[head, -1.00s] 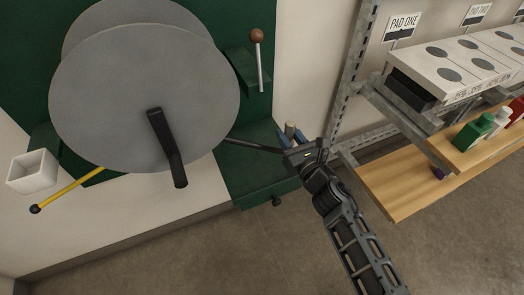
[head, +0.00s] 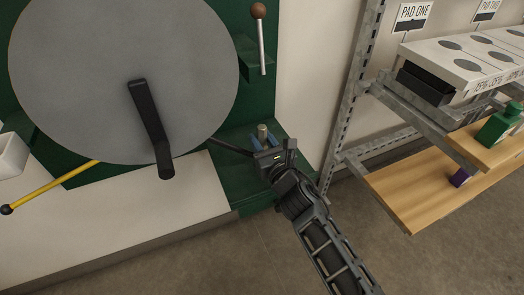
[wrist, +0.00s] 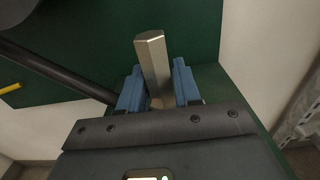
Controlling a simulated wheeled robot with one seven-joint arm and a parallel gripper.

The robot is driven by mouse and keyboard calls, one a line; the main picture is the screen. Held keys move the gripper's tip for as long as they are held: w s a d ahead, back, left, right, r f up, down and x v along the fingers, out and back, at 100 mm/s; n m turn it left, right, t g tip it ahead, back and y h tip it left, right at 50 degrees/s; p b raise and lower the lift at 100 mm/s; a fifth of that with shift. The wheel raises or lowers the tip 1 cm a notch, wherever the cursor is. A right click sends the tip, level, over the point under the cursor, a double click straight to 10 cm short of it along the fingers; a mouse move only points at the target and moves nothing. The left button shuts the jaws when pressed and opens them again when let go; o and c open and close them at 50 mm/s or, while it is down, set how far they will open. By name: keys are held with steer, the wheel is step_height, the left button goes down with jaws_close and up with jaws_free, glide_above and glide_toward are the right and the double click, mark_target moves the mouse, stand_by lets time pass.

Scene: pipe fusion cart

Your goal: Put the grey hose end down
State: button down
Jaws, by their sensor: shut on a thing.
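My gripper (head: 263,142) is in front of the green panel, over a green ledge (head: 248,180), right of the big grey reel disc. Its two blue fingers are shut on the grey hose end (wrist: 153,62), a hexagonal metal piece that stands up between them in the wrist view. The tip of it also shows in the head view (head: 262,130). A dark hose (wrist: 55,70) runs from the reel side toward my gripper; where it joins the end is hidden behind the gripper body.
The grey reel disc (head: 70,80) with a dark crank handle (head: 150,120) fills the left. A brown-knobbed lever (head: 260,38) stands above the gripper. A shelf rack (head: 345,110) with wooden boards, a pad box (head: 470,62) and a green bottle (head: 497,125) is at right.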

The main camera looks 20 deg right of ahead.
steer(key=shift+f+b, duration=0.5)
steer(key=shift+f, duration=0.5)
steer(key=shift+f, duration=0.1)
steer(key=shift+f, duration=0.15)
steer(key=c, duration=0.8)
jaws_free()
steer(key=shift+r, duration=0.2)
steer(key=s, duration=1.2)
